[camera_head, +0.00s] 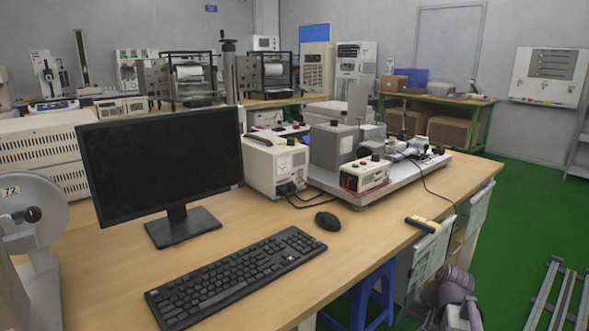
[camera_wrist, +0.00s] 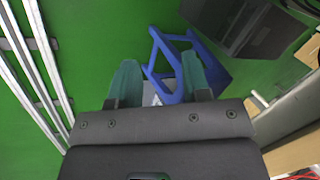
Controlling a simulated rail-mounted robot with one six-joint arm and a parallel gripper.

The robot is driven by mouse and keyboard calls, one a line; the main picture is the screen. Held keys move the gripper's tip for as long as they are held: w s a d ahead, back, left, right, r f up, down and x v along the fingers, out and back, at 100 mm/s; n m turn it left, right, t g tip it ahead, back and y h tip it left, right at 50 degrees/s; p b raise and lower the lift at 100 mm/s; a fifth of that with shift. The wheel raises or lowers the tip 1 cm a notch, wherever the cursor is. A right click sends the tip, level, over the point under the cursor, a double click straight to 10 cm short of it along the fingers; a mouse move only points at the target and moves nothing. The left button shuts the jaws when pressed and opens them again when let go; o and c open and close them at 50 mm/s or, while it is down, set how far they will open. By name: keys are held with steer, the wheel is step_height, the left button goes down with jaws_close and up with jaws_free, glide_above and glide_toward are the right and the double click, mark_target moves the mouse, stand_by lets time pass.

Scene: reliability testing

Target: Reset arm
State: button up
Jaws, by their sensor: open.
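My arm (camera_head: 452,296) shows in the head view at the lower right, folded low beside the bench's right side. My gripper (camera_wrist: 158,85) shows in the wrist view with its two teal fingers spread apart. Nothing is between the fingers except the view of the floor and a blue stool (camera_wrist: 172,62) beyond them. The fingertips do not show clearly in the head view.
A wooden bench (camera_head: 375,233) holds a monitor (camera_head: 160,150), keyboard (camera_head: 235,275), mouse (camera_head: 327,221) and test equipment (camera_head: 365,170). A blue stool (camera_head: 372,295) stands under its edge. Metal rails (camera_head: 562,295) lie on the green floor (camera_head: 515,230), which is open at right.

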steer(key=s+a+f+n+g+h, duration=0.1)
steer(key=s+a+n+h, duration=0.1)
steer(key=s+a, duration=0.4)
steer(key=s+a+n+g+h, duration=0.1)
steer(key=s+a+n+h, duration=0.2)
steer(key=a, duration=0.5)
step_height(320, 180, up, 31)
steer(key=y+p, duration=0.1)
steer(key=p, duration=3)
steer(key=shift+s+d, duration=0.25)
steer(key=shift+d, duration=0.05)
